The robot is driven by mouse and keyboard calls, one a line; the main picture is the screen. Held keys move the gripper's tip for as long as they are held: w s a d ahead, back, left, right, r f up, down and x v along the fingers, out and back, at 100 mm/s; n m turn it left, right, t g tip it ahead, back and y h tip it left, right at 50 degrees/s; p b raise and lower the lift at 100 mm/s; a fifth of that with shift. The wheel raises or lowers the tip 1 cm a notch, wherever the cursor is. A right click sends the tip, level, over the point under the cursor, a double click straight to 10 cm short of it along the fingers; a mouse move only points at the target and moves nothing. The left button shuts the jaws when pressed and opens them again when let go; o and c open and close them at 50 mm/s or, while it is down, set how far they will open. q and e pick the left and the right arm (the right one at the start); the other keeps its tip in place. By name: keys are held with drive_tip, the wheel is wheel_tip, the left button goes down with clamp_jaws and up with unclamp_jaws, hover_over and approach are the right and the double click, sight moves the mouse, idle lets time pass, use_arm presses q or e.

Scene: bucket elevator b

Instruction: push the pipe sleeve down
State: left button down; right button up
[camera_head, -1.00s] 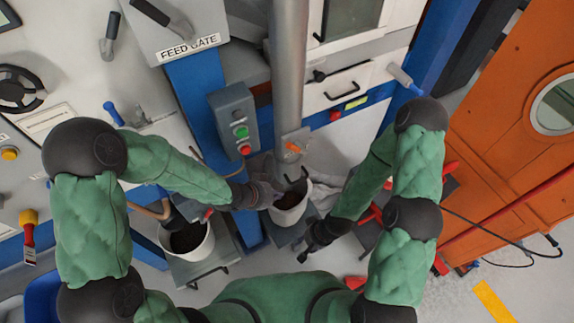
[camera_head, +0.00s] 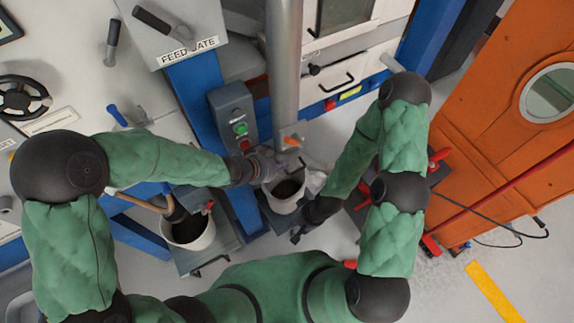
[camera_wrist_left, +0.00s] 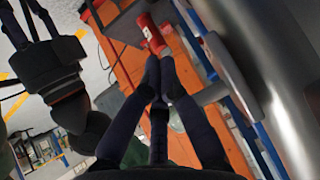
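The grey vertical pipe (camera_head: 285,70) comes down the middle of the head view, with the sleeve (camera_head: 280,148) around its lower end and an orange piece (camera_head: 291,141) on its side. The white bucket with dark contents (camera_head: 290,190) stands below. My left gripper (camera_head: 268,166) is close beside the sleeve's lower edge; contact cannot be told. In the left wrist view its fingertips (camera_wrist_left: 161,72) are together, with nothing visible between them, left of a grey bar (camera_wrist_left: 212,94) by the pipe. My right gripper (camera_head: 300,232) hangs low beside the bucket, its fingers unclear.
A second bucket (camera_head: 192,231) stands to the left. A button box (camera_head: 234,118) with green and red buttons is left of the pipe, beneath the feed gate plate (camera_head: 180,30). An orange door (camera_head: 505,110) is at right. Open floor lies at lower right (camera_head: 440,290).

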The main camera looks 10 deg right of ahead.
use_arm(q)
drive_tip(key=b, duration=0.3)
hover_over(295, 172)
wheel_tip(295, 172, down, 7)
drive_tip(key=shift+s+d+f, duration=0.1)
drive_tip(key=shift+f, duration=0.85)
drive_tip(key=shift+f+b, duration=0.4)
drive_tip(key=shift+f, duration=0.3)
drive_tip(key=shift+f, duration=0.1)
wheel_tip(295, 172, down, 12)
drive_tip(key=b, duration=0.9)
drive_tip(key=shift+f+b, duration=0.2)
drive_tip(key=shift+b, duration=0.15)
